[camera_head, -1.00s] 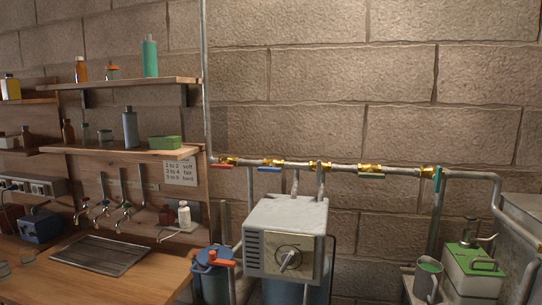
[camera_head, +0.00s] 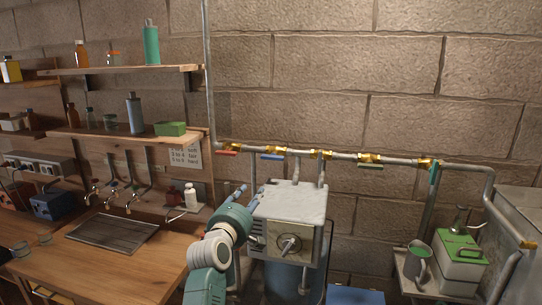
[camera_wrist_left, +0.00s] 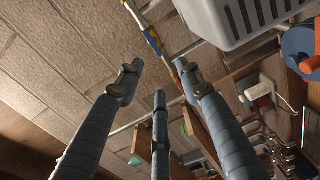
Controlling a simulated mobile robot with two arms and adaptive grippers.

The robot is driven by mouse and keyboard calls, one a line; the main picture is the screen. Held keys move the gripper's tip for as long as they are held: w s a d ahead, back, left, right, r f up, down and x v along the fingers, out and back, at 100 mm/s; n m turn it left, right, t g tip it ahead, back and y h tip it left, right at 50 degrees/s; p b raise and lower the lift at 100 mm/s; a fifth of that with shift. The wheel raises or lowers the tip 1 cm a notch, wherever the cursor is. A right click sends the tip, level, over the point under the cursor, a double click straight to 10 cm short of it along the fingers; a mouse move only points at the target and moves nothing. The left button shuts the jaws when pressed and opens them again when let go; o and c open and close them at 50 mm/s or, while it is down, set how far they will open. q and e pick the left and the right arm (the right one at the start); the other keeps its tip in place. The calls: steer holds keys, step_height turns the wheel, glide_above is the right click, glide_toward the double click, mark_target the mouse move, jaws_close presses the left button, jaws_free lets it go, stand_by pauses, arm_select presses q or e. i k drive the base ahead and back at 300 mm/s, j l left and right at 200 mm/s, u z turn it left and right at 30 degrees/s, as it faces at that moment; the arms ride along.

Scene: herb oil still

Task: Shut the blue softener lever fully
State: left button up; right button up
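The blue lever (camera_head: 272,157) sits on a brass valve on the wall pipe, between the red lever (camera_head: 228,153) and further valves to the right. Its handle looks roughly in line with the pipe. In the left wrist view the pipe valves show small beyond the fingers, with a bluish lever (camera_wrist_left: 156,46) near the top. My left gripper (camera_head: 247,193) is below and left of the blue lever, apart from it. Its three fingers (camera_wrist_left: 160,97) are spread and hold nothing. My right gripper is out of view.
A grey box with a dial (camera_head: 289,244) stands just right of my left gripper, under the pipe. Shelves with bottles and a wooden counter (camera_head: 130,270) are on the left.

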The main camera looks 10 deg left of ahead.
mark_target(273, 157)
steer(key=i, duration=0.9)
